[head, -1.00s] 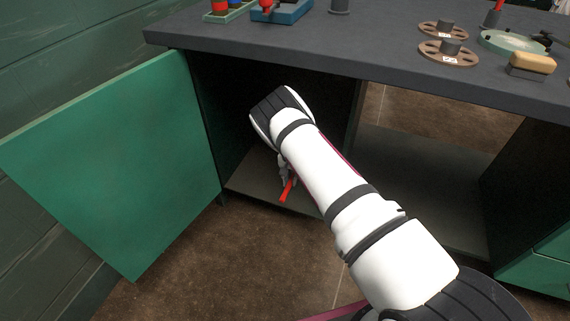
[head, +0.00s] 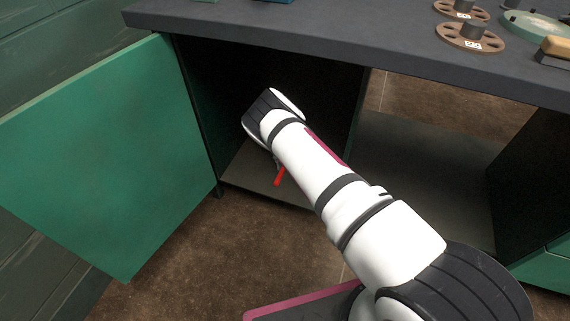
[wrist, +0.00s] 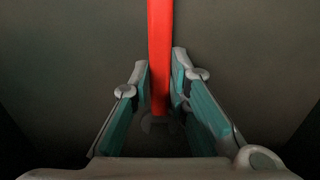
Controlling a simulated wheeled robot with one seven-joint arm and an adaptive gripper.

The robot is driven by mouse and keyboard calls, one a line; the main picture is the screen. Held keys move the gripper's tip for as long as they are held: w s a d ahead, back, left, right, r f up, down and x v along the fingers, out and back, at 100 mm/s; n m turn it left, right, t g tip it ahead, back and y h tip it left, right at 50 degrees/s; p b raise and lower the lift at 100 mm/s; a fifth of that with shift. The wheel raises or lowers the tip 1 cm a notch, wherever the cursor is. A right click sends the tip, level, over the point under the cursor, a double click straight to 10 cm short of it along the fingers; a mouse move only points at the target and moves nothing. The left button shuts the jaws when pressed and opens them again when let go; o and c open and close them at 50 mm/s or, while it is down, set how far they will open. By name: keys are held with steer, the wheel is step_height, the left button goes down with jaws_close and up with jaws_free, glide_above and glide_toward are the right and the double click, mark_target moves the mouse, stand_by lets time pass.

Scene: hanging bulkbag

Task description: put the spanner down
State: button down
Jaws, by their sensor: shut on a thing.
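The spanner (wrist: 160,40) shows as a red bar in the wrist view, running from between the fingers up to the top edge. My gripper (wrist: 161,80) is shut on it, with a finger on each side. In the head view, the spanner's red end (head: 280,176) shows below my wrist, inside the open cabinet and in front of the cabinet floor (head: 243,170). My arm hides most of my gripper there. I cannot tell whether the spanner touches the floor.
The green cabinet door (head: 100,160) stands open at the left. The dark worktop (head: 330,45) lies above my wrist, with brown discs (head: 470,37) and a tan-topped block (head: 556,48) at the right. The visible cabinet floor is bare.

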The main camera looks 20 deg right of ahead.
steer(key=shift+f, duration=0.1)
steer(key=c, duration=1.5)
jaws_free()
steer(key=shift+c, duration=0.2)
step_height(320, 180, up, 8)
steer(key=p, duration=0.3)
steer(key=shift+s+f+p, duration=0.1)
steer(key=shift+f+p, duration=0.05)
steer(key=shift+p, duration=0.2)
